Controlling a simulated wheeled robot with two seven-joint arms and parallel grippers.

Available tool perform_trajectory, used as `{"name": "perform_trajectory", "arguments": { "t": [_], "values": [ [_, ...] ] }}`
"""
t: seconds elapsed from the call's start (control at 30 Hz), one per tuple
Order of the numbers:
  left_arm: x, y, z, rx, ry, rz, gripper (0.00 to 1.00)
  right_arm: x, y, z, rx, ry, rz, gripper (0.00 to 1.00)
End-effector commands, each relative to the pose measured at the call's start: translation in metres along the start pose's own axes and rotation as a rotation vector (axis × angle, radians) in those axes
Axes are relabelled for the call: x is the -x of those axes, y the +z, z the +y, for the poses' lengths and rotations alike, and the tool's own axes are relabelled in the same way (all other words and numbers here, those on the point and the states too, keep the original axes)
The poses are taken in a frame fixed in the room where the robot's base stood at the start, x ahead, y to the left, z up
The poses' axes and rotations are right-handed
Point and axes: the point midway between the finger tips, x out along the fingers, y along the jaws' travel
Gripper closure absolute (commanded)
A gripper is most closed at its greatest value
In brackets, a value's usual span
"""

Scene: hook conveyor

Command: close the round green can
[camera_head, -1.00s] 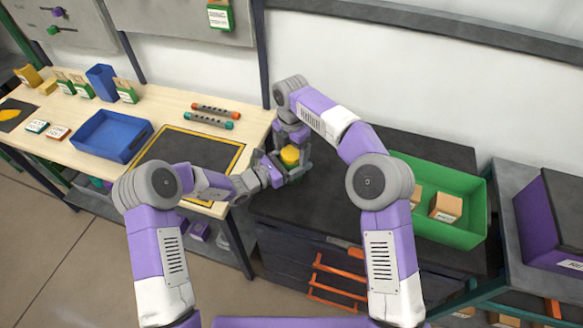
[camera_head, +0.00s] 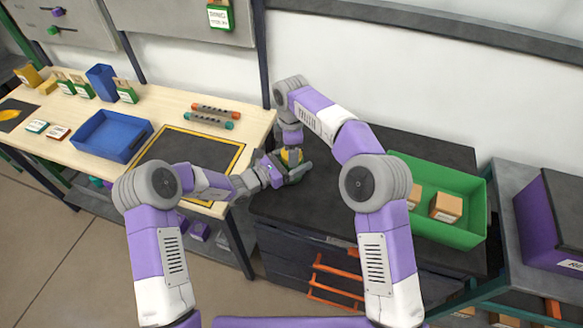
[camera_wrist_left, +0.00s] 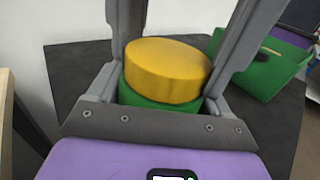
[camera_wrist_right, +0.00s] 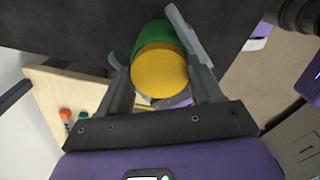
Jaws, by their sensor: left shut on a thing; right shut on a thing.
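The round green can (camera_wrist_left: 160,102) has a yellow lid (camera_wrist_left: 168,68) on top of it in the left wrist view. I see no clear gap between lid and can there. In the right wrist view the lid (camera_wrist_right: 160,70) faces the camera, with the green can wall (camera_wrist_right: 155,33) beyond it. My left gripper (camera_head: 288,175) is shut on the can from the side. My right gripper (camera_head: 292,148) comes from above and is shut on the lid. In the head view the grippers hide most of the can, and only a little yellow (camera_head: 293,156) shows.
The can is over the left end of a dark cabinet top (camera_head: 330,205). A green bin (camera_head: 465,185) with orange-brown boxes stands to the right. A wooden table (camera_head: 165,105) with a blue tray (camera_head: 110,118) is at the left. The dark top between can and bin is mostly clear.

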Motion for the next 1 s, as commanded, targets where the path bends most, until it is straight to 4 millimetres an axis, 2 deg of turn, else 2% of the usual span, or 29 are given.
{"name": "perform_trajectory", "arguments": {
  "t": [0.13,0.43,0.47,0.6,0.87,1.0],
  "values": [
    [0.000,0.000,0.000,0.000,0.000,0.000,1.00,0.000,0.000,0.000,-0.112,0.001,0.000,0.72],
    [0.000,0.000,0.000,0.000,0.000,0.000,1.00,0.000,0.000,0.000,-0.125,0.001,0.000,0.72],
    [0.000,0.000,0.000,0.000,0.000,0.000,1.00,0.000,0.000,0.000,-0.125,0.001,0.000,0.32],
    [0.000,0.000,0.000,0.000,0.000,0.000,1.00,0.000,0.000,0.000,-0.124,0.001,0.000,0.11],
    [0.000,0.000,0.000,0.000,0.000,0.000,1.00,0.001,0.000,0.000,-0.123,0.000,0.000,0.10],
    [0.000,0.000,0.000,0.000,0.000,0.000,1.00,0.013,0.000,0.001,-0.123,0.003,0.001,0.10]
  ]
}}
